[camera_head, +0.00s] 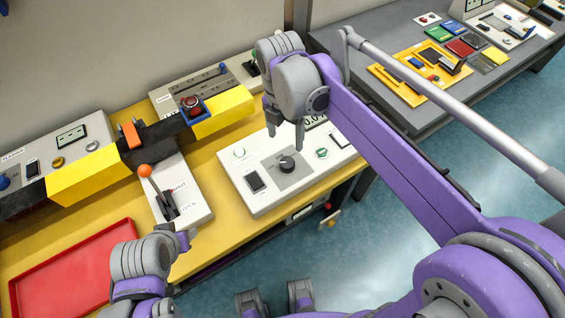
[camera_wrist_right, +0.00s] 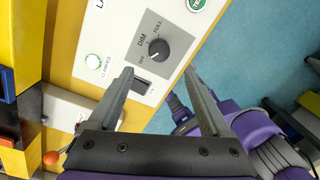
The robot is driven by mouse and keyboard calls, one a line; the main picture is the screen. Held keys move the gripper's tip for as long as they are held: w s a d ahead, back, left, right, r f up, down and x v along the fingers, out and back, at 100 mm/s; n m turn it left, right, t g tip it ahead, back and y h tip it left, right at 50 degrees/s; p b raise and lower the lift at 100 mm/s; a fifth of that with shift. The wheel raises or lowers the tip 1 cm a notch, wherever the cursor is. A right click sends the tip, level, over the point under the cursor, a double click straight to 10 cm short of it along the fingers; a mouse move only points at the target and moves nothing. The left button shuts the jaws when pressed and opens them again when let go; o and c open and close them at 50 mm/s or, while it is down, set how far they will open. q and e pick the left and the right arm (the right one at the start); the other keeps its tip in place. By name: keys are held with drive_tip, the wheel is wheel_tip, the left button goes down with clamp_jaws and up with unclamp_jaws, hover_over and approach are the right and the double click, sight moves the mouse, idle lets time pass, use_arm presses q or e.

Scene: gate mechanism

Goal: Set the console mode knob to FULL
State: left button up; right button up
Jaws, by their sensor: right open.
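The mode knob (camera_head: 287,164) is a black round dial on a grey plate on the white console (camera_head: 237,180). The wrist view shows the knob (camera_wrist_right: 157,50) with FULL, DIM and what looks like OFF around it. Its small white mark seems to be on the lower left, nearest the OFF label and away from FULL. My right gripper (camera_head: 285,133) is over the console, just behind the knob, its fingers apart and empty; the wrist view shows both fingers (camera_wrist_right: 160,98). My left gripper (camera_head: 275,299) is partly visible at the bottom edge, fingers apart.
A lever with an orange ball (camera_head: 145,170) stands left of the console. A black rocker switch (camera_head: 255,182) and green button (camera_head: 322,153) flank the knob. A red tray (camera_head: 75,270) is at lower left. Open blue floor lies in front.

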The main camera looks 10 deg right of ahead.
sight(287, 162)
drive_tip(key=f, duration=0.5)
drive_tip(key=f+b, duration=0.1)
drive_tip(key=f, duration=0.4)
drive_tip(key=shift+s+d+f, duration=0.1)
drive_tip(key=shift+d+f, duration=0.1)
drive_tip(key=shift+f, duration=0.2)
clamp_jaws()
